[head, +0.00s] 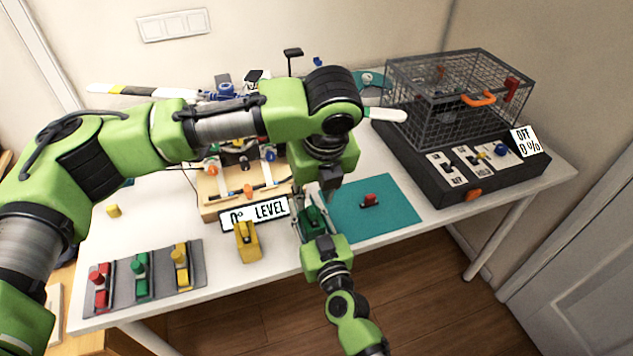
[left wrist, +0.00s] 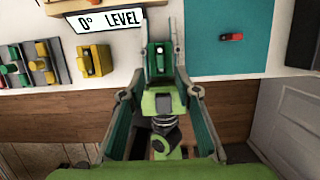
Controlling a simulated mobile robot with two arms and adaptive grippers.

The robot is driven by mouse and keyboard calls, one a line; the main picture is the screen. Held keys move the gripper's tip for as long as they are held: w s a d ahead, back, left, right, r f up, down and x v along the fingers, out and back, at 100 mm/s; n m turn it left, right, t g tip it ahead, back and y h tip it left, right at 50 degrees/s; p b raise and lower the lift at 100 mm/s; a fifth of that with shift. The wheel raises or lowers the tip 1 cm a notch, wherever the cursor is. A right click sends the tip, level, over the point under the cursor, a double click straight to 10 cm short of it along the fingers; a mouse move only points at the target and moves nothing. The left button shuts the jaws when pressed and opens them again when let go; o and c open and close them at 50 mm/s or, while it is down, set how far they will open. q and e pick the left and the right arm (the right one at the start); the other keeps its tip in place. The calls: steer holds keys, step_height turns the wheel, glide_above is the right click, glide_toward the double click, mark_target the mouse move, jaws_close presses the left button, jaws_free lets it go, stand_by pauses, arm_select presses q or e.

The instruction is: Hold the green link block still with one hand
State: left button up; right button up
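The green link block (head: 314,219) is at the front edge of the table, left of the teal mat. It also shows in the left wrist view (left wrist: 158,58). My right gripper (head: 312,222) reaches in from the front, its fingers on both sides of the block and seemingly pressed to it. In the left wrist view my left gripper (left wrist: 159,94) is open and empty, its fingers wide apart. In the head view it points down just above and behind the block, and its fingertips are partly hidden.
A yellow block (head: 248,242) and a "0° LEVEL" sign (head: 254,213) stand left of the green block. A grey tray (head: 209,252) holds red, green and yellow pieces. A small red piece (head: 370,200) lies on the teal mat (head: 396,214). A wire cage (head: 450,95) stands at right.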

mark_target(312, 210)
arm_select(q)
steer(key=x, duration=0.6)
steer(key=shift+w+f, duration=0.15)
steer(key=shift+f, duration=0.1)
steer(key=c, duration=0.7)
jaws_close()
